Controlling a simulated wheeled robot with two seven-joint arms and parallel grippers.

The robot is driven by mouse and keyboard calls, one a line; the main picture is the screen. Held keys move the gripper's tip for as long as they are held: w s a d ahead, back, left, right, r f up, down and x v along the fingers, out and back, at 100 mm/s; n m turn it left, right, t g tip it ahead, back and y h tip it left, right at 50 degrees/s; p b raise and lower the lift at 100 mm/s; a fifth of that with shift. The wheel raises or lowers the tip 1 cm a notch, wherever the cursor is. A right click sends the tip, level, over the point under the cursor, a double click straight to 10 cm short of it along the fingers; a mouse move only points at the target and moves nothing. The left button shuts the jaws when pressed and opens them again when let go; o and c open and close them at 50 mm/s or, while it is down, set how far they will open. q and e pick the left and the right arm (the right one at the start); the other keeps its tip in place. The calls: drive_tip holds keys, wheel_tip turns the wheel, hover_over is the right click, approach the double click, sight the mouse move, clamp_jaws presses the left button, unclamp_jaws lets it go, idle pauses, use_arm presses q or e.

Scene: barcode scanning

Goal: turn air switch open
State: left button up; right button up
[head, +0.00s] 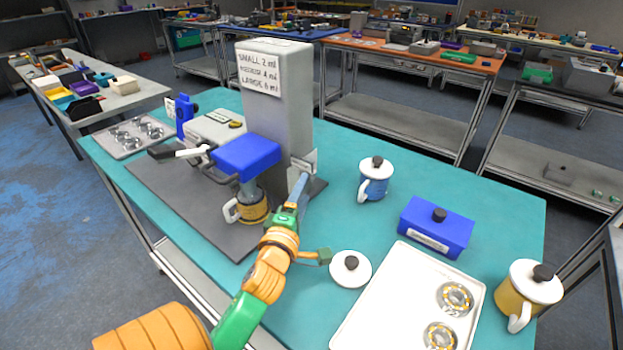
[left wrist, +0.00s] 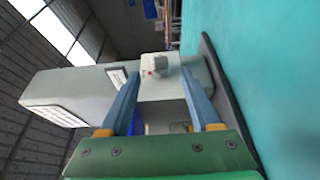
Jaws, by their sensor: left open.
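A tall grey machine (head: 277,95) with a printed label, a blue part (head: 247,156) and a dark base stands on the teal table. A small pale panel (head: 308,161) shows on its right side, partly covered by my left gripper (head: 301,182). In the left wrist view, a pale switch-like block (left wrist: 154,65) with a small red mark is on the machine, beyond and between the spread fingers of my left gripper (left wrist: 161,95). The gripper is open and empty. I cannot tell whether a fingertip touches the block. My right gripper is not in view.
A yellow-banded mug (head: 254,207) stands under the blue part. A blue lidded mug (head: 375,180), blue box (head: 436,228), white lid (head: 350,269), white tray (head: 385,310) and yellow lidded mug (head: 528,292) are to the right. Teal table (head: 330,150) is clear behind the machine.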

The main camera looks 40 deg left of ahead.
sight(311, 180)
use_arm(q)
drive_tip(key=p+x, duration=0.1)
drive_tip(key=x, duration=0.6)
drive_tip(key=shift+w, duration=0.1)
clamp_jaws()
